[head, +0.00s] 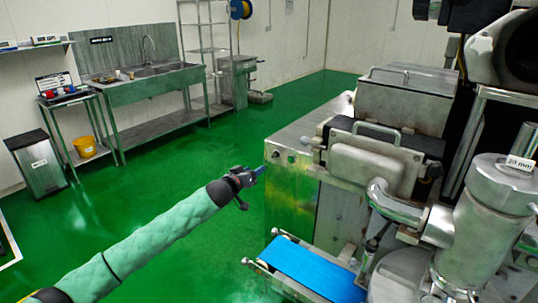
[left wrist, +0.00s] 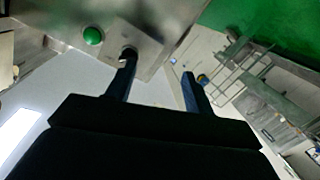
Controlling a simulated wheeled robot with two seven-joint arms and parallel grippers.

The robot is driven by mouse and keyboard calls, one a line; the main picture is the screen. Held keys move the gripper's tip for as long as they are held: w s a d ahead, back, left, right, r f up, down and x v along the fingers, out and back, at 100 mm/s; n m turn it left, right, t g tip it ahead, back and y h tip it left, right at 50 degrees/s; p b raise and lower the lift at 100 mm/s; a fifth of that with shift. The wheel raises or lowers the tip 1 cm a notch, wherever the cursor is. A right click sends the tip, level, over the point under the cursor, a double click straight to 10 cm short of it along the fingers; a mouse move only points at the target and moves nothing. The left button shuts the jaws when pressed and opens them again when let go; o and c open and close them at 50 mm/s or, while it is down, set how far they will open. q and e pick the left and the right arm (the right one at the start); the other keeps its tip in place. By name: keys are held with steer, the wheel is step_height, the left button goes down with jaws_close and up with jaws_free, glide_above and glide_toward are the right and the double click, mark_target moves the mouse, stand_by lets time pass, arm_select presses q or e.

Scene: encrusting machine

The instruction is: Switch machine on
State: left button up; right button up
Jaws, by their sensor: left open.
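The steel encrusting machine (head: 375,165) stands at the right in the head view. Its front panel carries a small green button (head: 291,157) and a dark switch knob (head: 276,154). In the left wrist view the green button (left wrist: 93,36) is at the upper left, and the dark knob (left wrist: 128,52) is at the tip of one finger. My left gripper (head: 255,173) is open and empty, just left of and a little below the panel. It also shows in the left wrist view (left wrist: 157,66). I cannot tell whether the finger touches the knob. My right gripper is not in view.
A blue conveyor belt (head: 310,270) juts out low from the machine, below and right of my left gripper. Green floor (head: 180,180) lies open to the left. A steel sink bench (head: 155,85), a bin (head: 38,160) and a shelf rack (head: 205,50) stand along the far wall.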

mark_target(274, 156)
arm_select(q)
step_height(274, 156, up, 3)
steer(key=s+d+n+h, duration=0.2)
steer(key=s, duration=0.1)
steer(key=p+x, duration=0.2)
steer(key=x, duration=0.6)
steer(key=shift+w+a+p, duration=0.15)
steer(key=shift+w+p, duration=0.1)
steer(key=shift+p, duration=0.1)
steer(key=shift+w+d, duration=0.15)
steer(key=shift+d, duration=0.1)
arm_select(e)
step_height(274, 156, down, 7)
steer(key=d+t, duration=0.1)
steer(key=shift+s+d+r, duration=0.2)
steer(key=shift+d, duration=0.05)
arm_select(q)
steer(key=shift+c, duration=0.2)
steer(key=c, duration=0.9)
